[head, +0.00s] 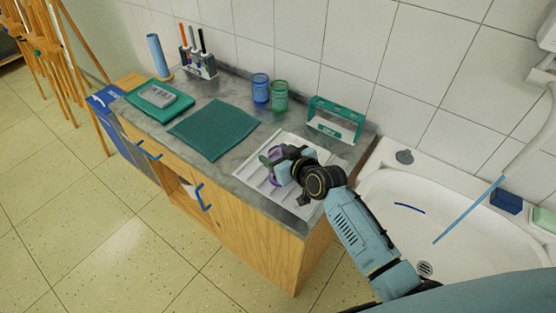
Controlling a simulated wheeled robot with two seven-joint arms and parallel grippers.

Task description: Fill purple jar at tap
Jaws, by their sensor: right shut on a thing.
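The purple jar (275,181) is at the white ribbed drainer tray on the counter, mostly hidden by my right gripper (280,166). My right gripper is shut on the jar; I cannot tell whether the jar touches the tray. The tap's pale curved spout (528,146) hangs over the white sink (462,220) at the right. A straight light-blue streak (470,209), looking like a stream of water, runs from its end down into the basin. My left gripper is not in view.
A blue jar (260,88) and a green jar (280,96) stand behind the tray (252,187), near a green rack (335,119). A green mat (213,129) lies left. The basin has free room.

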